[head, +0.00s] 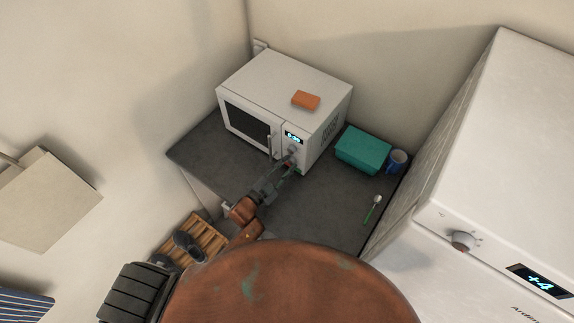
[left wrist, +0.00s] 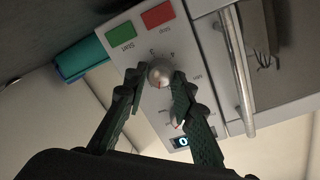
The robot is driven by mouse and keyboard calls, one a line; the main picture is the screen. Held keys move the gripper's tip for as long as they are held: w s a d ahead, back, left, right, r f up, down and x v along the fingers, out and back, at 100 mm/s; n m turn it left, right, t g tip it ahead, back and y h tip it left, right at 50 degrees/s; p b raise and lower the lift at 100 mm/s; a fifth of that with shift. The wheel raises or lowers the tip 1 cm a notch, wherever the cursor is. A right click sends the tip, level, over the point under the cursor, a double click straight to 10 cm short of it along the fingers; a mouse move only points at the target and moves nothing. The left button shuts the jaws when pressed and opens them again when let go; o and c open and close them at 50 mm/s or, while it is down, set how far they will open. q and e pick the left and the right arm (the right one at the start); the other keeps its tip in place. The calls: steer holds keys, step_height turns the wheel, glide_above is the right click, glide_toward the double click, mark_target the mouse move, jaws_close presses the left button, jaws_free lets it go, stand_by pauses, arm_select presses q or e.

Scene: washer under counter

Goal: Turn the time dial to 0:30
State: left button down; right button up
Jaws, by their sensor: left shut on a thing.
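A white microwave (head: 289,92) stands on the dark counter, with a lit display (head: 293,138) on its front panel too small to read for certain. In the left wrist view the display (left wrist: 183,142) is partly hidden by a finger. The time dial (left wrist: 160,73) is a round silver knob with printed numbers around it. My left gripper (head: 290,164) reaches the front panel. In the left wrist view its fingers (left wrist: 158,82) are on both sides of the dial, shut on it. My right gripper is not in view.
Beside the dial are a green Start button (left wrist: 121,34), a red Stop button (left wrist: 157,14) and the door handle (left wrist: 237,70). An orange block (head: 306,100) lies on the microwave. A teal box (head: 363,150), blue mug (head: 397,161) and spoon (head: 373,208) are to its right.

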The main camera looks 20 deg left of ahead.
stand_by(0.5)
arm_select(q)
steer(key=c, duration=1.8)
jaws_free()
steer(key=shift+o, duration=0.9)
steer(key=v, duration=1.2)
steer(key=shift+a+f, duration=0.1)
steer(key=shift+a, duration=0.05)
